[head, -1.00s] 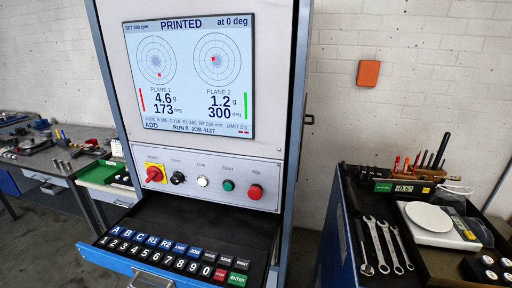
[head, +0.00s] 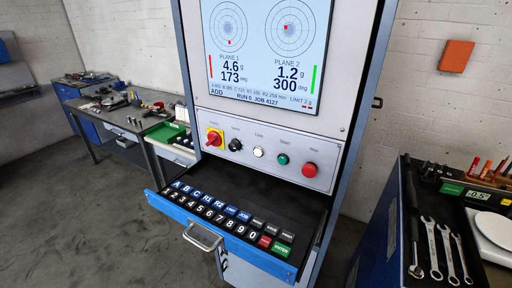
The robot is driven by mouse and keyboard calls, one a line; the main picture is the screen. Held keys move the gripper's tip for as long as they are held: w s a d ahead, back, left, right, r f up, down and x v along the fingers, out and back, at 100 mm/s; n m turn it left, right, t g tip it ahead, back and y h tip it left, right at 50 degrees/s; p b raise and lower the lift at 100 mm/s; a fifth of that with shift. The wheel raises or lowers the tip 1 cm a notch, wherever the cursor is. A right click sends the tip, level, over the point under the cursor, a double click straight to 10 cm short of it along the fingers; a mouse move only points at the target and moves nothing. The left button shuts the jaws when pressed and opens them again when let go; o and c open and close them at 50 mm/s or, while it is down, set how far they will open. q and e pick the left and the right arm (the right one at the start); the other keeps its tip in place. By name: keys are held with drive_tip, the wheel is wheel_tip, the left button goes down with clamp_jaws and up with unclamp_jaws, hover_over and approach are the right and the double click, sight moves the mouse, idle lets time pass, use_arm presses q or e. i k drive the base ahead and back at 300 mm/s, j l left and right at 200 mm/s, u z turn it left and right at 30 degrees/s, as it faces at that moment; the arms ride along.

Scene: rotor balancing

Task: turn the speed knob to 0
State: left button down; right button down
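A black knob (head: 235,145) is on the grey control panel (head: 325,155) of the cabinet, between a red switch on a yellow plate (head: 214,138) and a white lamp or button (head: 258,152). The label above the knob is too small to read, and its pointer position cannot be made out. Further right on the panel are a green button (head: 283,160) and a red button (head: 309,170). The screen (head: 265,50) above shows plane 1 at 4.6 g, 173 deg and plane 2 at 1.2 g, 300 deg. Neither of my grippers is in view.
An open keyboard drawer (head: 181,211) with a handle juts out below the panel. A blue cabinet (head: 378,240) with wrenches (head: 447,250) and a scale (head: 497,232) stands at the right. A workbench (head: 128,130) is at the left. The floor at front left is clear.

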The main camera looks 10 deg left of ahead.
sight(235, 146)
drive_tip(key=k+j, duration=0.1)
drive_tip(key=j, duration=0.25)
drive_tip(key=k+j, duration=0.15)
drive_tip(key=j, duration=0.2)
drive_tip(key=k+j, duration=0.1)
drive_tip(key=j, duration=0.25)
drive_tip(key=k+j, duration=0.1)
drive_tip(key=j, duration=0.25)
drive_tip(key=k+j, duration=0.15)
drive_tip(key=j, duration=0.2)
drive_tip(key=k+j, duration=0.1)
drive_tip(key=j, duration=0.25)
